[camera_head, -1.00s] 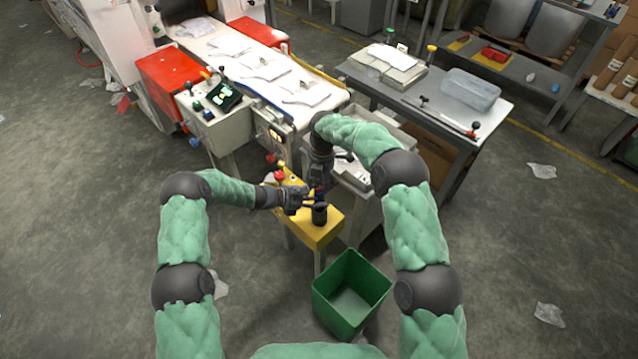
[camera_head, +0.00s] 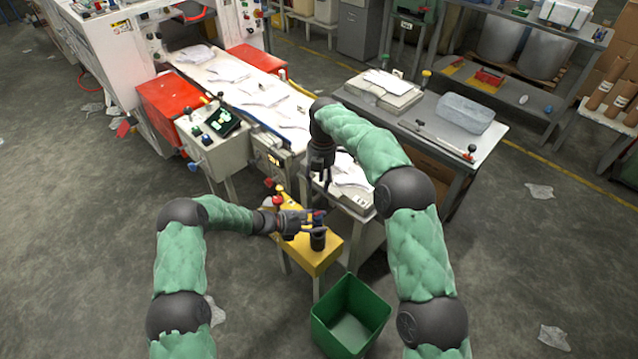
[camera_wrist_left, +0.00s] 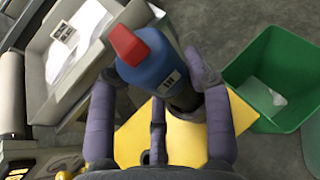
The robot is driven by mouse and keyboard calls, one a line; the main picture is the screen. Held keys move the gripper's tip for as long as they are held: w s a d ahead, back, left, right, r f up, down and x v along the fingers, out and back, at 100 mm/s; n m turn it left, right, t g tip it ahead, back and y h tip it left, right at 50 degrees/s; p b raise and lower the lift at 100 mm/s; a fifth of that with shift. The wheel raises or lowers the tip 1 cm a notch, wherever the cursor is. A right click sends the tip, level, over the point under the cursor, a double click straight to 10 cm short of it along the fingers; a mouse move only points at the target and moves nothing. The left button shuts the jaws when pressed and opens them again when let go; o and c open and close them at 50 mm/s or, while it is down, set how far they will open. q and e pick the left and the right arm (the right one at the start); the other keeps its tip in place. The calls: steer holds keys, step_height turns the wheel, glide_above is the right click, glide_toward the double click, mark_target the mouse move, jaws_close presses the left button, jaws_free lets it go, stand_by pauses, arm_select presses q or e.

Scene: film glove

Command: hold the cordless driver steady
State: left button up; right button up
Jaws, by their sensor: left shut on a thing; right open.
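The cordless driver shows as a blue body (camera_wrist_left: 160,68) with a red end (camera_wrist_left: 127,44) in the left wrist view. In the head view its blue and red top (camera_head: 317,215) is small, above a dark round base (camera_head: 318,239) at the yellow stand (camera_head: 322,261). My left gripper (camera_head: 305,222) reaches in from the left and is shut on the driver, with fingers on both sides of it in the wrist view. My right gripper (camera_head: 322,178) is open, pointing down above and behind the driver, apart from it. I cannot tell whether the driver's lower end rests on the stand.
A green bin (camera_head: 374,322) stands on the floor in front of the stand. A grey tray with papers (camera_head: 350,196) is close behind on the right. A control box (camera_head: 205,140) and conveyor (camera_head: 225,62) lie behind left. A grey worktable (camera_head: 440,142) is at the right.

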arm_select(q)
steer(key=shift+f, duration=0.1)
steer(key=o, duration=1.5)
steer(key=shift+o, duration=0.2)
steer(key=shift+a, duration=0.15)
